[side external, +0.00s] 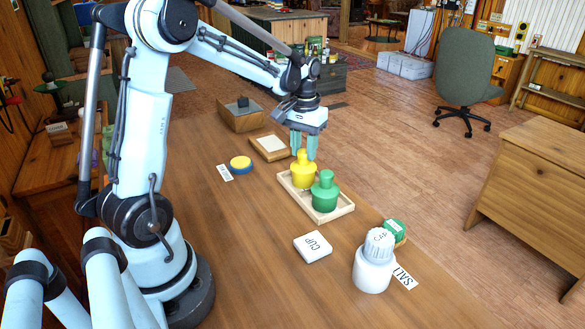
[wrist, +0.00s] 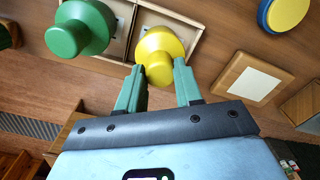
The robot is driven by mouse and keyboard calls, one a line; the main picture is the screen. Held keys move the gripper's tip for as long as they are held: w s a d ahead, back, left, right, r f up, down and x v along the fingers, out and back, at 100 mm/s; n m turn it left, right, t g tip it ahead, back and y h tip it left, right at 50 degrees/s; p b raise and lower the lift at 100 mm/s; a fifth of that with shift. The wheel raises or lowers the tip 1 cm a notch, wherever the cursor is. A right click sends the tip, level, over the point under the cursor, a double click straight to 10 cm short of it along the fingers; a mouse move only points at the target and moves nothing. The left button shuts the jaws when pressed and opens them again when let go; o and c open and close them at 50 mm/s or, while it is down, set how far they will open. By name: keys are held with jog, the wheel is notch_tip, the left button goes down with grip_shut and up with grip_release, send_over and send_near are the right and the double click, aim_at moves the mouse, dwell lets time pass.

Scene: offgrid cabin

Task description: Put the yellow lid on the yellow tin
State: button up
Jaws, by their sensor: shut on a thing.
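The yellow lid (side external: 303,158) with its round knob is at the yellow tin (side external: 303,178) in the light wooden tray (side external: 332,213). From the side, lid and tin look like one upright shape, and I cannot tell whether a gap lies between them. My gripper (side external: 304,155) points down from above, its two green fingers on either side of the knob, shut on the lid. In the wrist view the knob (wrist: 157,72) sits between the fingertips (wrist: 158,76), and the wider yellow rim (wrist: 168,40) shows beyond it. The tin's body is hidden there.
A green lidded tin (side external: 325,192) stands close beside the yellow one in the tray. A blue-and-yellow disc (side external: 240,164), a framed pale square (side external: 270,147), a CUP tile (side external: 313,247), a white shaker (side external: 374,268) and a green block (side external: 394,230) are around.

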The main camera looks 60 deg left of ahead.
aim_at(304, 151)
jog(key=shift+f, duration=0.15)
dwell(0.7)
jog(key=o, duration=1.7)
jog(key=shift+o, duration=0.2)
jog(key=shift+r, duration=3.5)
jog(key=s+d+m+t, duration=0.3)
jog(key=s+d, duration=0.1)
jog(key=d, duration=0.4)
jog(key=s+d+f+m+t, duration=0.1)
jog(key=s+d+m+t, duration=0.2)
jog(key=d, duration=0.6)
jog(key=shift+s+d+t, duration=0.15)
jog(key=shift+s+t, duration=0.45)
jog(key=shift+s, duration=0.45)
